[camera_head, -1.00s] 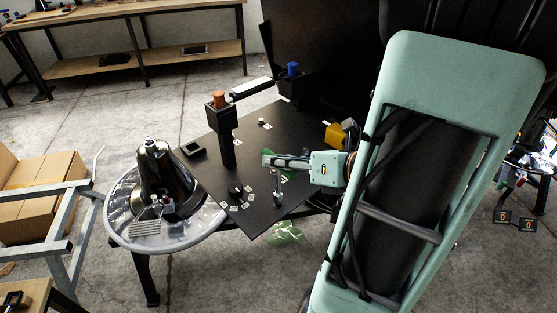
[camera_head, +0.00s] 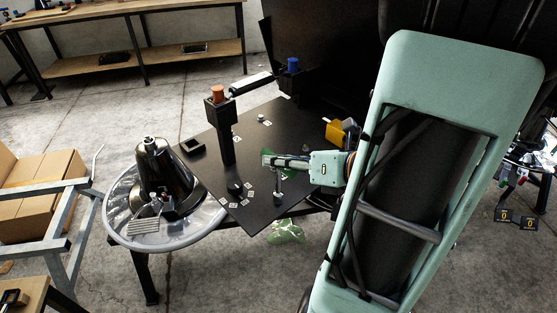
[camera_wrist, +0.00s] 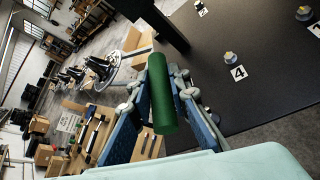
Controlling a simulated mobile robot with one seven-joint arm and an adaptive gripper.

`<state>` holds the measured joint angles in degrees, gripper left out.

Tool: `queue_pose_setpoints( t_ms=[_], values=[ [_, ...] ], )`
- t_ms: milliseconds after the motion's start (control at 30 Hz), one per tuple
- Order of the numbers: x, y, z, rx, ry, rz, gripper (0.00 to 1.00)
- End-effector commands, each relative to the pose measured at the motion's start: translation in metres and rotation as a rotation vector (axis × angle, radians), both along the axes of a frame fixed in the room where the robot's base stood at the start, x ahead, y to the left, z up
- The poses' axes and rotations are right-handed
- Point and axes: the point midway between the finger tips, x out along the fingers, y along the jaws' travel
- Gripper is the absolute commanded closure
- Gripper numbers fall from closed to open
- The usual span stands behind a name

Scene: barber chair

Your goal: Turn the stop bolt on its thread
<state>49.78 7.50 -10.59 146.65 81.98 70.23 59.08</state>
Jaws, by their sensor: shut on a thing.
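My gripper (camera_head: 272,159) is above the black plate (camera_head: 215,160), near its right side. In the wrist view my gripper (camera_wrist: 163,88) has its fingers on either side of a dark green cylinder (camera_wrist: 161,95) and is shut on it. A green patch at the fingers also shows in the head view. I cannot tell whether the green cylinder is the stop bolt or a handle. Its far end and any thread are hidden.
A dark cone (camera_head: 160,172) sits in a pale round tray at left. The wrist view shows small knobs beside number cards, one reading 4 (camera_wrist: 238,73).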

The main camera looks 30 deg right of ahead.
Motion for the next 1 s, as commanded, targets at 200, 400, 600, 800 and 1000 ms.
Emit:
queue_pose_setpoints(
  t_ms=[200, 400, 600, 800, 1000],
  values=[
    [0.001, -0.001, 0.0018, 0.0, 0.001, 0.119, 1.0],
    [0.0011, -0.0002, 0.0022, 0.002, 0.001, 0.291, 1.0],
    [0.0009, 0.0007, 0.0013, 0.001, -0.001, 0.392, 1.0],
    [0.0006, 0.0009, 0.0005, 0.0, -0.002, 0.401, 1.0],
    [0.0008, 0.0009, 0.0012, 0.0, 0.0, 0.421, 1.0]
  ],
)
